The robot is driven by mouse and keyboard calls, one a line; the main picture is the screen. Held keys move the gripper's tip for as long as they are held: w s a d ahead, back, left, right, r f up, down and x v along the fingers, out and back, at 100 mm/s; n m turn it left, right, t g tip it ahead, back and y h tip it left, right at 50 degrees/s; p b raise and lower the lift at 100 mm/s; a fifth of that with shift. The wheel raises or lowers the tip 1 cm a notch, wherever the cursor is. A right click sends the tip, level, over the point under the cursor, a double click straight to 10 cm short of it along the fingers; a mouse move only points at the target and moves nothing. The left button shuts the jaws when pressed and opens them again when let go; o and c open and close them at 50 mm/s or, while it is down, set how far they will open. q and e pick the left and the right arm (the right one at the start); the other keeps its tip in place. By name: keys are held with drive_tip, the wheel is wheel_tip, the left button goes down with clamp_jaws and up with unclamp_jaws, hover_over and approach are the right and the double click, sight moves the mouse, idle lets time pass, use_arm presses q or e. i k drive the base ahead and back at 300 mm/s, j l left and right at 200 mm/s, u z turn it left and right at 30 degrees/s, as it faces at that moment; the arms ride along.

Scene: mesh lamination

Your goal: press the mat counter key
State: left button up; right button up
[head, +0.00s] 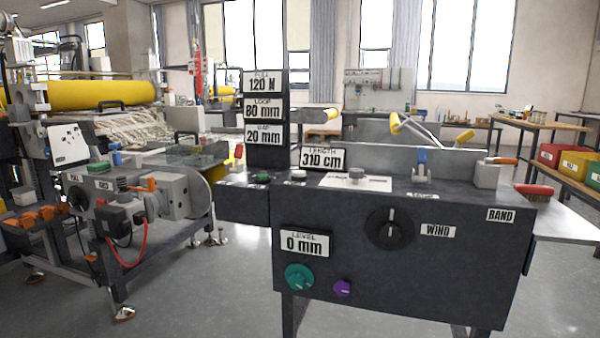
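The dark machine console (360,260) stands at centre right. On its top left, a green button (261,177) and a pale button (298,175) sit side by side. Behind them a display (322,158) reads LENGTH 310 cm. I cannot read any mark that tells which button is the mat counter key. A grey knob (356,174) sits on a white plate further right. Neither of my grippers shows in the head view.
The console front has a black WIND knob (390,229), a LEVEL display (304,243) at 0 mm, a teal knob (299,277) and a purple knob (342,288). A stack of displays (264,107) rises behind. A machine with a yellow roll (95,94) stands left. Floor between them is clear.

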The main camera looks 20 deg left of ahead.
sight(298, 172)
drive_tip(key=i+l+u, duration=0.2)
drive_tip(key=i, duration=0.35)
drive_tip(key=i+l+u, duration=0.25)
drive_tip(key=i, duration=0.3)
drive_tip(key=i+l+u, duration=0.2)
drive_tip(key=i, duration=0.35)
